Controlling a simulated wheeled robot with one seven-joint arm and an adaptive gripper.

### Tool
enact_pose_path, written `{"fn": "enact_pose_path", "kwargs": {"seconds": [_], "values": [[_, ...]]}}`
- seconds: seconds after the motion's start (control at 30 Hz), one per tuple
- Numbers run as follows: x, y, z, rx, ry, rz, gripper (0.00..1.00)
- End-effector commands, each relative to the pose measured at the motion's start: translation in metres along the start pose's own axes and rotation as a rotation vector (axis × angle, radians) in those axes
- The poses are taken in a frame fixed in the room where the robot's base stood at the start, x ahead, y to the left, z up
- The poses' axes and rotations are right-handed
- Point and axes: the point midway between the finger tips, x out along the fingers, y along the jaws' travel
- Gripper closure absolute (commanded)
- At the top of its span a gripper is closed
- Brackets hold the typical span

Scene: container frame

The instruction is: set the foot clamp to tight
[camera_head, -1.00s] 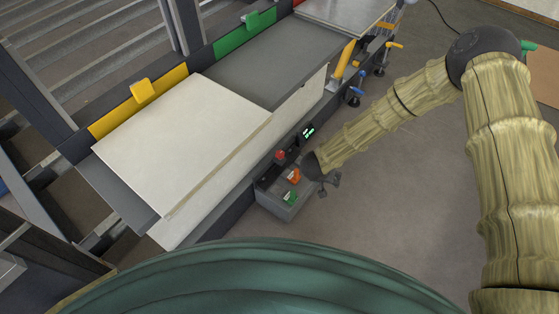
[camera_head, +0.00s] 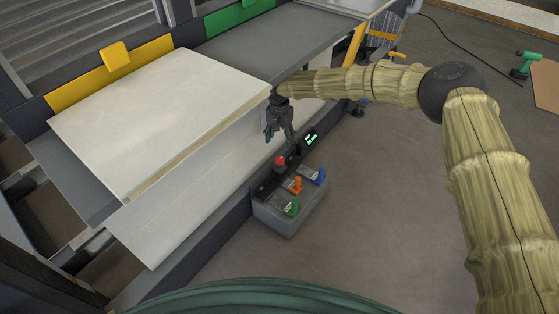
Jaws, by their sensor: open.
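A grey control box (camera_head: 287,219) sits low on the bench's front edge. It carries a green lever (camera_head: 291,209), an orange lever (camera_head: 296,185) and a blue lever (camera_head: 318,177), each beside a small label too small to read. I cannot tell which control belongs to the foot clamp. A red button (camera_head: 280,160) and a lit green display (camera_head: 310,139) are on the dark panel behind the levers. My gripper (camera_head: 279,136) is open and empty, pointing down, above and behind the box in the picture, apart from the levers.
A pale board (camera_head: 160,120) lies on the bench left of my gripper. A yellow block (camera_head: 116,56) and a green rail (camera_head: 238,17) line the bench's back. A green drill (camera_head: 525,64) is at the far right. The floor right of the box is clear.

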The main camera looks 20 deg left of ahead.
Motion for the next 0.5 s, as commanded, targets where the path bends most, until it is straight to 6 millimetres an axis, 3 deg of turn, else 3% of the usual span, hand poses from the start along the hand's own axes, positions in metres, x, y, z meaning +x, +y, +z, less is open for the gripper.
{"fn": "enact_pose_path", "kwargs": {"seconds": [0.27,0.5], "values": [[0.030,0.000,0.000,0.000,0.002,0.001,0.41],[0.070,0.001,0.000,0.000,0.003,0.002,0.41]]}}
